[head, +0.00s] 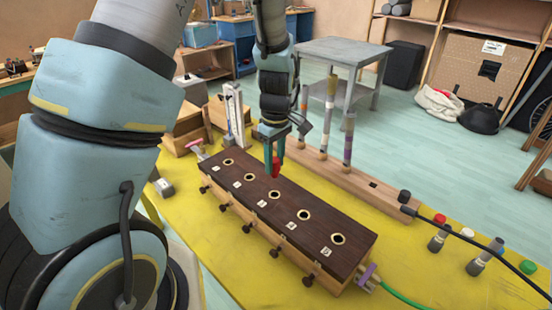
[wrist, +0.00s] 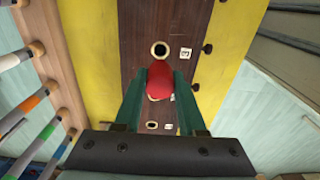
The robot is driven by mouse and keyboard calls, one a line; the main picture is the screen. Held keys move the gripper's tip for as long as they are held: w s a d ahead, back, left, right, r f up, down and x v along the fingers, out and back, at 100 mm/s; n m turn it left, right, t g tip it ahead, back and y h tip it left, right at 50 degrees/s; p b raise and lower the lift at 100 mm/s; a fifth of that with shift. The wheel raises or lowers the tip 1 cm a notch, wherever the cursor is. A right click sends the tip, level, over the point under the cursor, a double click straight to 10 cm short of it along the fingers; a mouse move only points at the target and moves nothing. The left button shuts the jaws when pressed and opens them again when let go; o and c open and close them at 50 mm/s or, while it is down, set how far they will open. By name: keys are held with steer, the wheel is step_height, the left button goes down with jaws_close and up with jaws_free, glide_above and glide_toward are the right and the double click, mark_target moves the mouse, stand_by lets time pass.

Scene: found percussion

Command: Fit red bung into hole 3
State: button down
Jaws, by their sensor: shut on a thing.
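In the wrist view the red bung (wrist: 159,80) sits between the green fingertips. The block has a row of light-rimmed holes with small white labels. In the wrist view a hole (wrist: 160,50) shows clear just beyond the bung; its sideways label (wrist: 186,53) seems to read 3. The bung partly covers another hole behind it. The bung is not in a hole; its exact height above the block is unclear.
A wooden rack with upright banded rods (head: 348,140) stands behind the block. Dark pegs line the block's front. A green cable (head: 402,297) leaves its right end.

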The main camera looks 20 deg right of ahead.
mark_target(275, 177)
steer(key=shift+s+r, duration=0.1)
steer(key=shift+d+p, duration=0.1)
steer(key=shift+p, duration=0.35)
step_height(275, 177, down, 2)
steer(key=shift+b, duration=0.8)
steer(key=shift+f+b, duration=1.3)
steer(key=shift+f, duration=0.7)
steer(key=shift+f+b, duration=0.75)
steer(key=shift+f, duration=1)
steer(key=shift+c, duration=2)
jaws_free()
steer(key=shift+r, duration=0.1)
steer(key=r, duration=0.3)
steer(key=r+b, duration=0.1)
steer(key=r, duration=0.3)
steer(key=s+r, duration=0.1)
steer(key=r, duration=0.2)
steer(key=shift+d+r+b, duration=0.15)
steer(key=shift+r+b, duration=0.2)
steer(key=shift+b, duration=0.05)
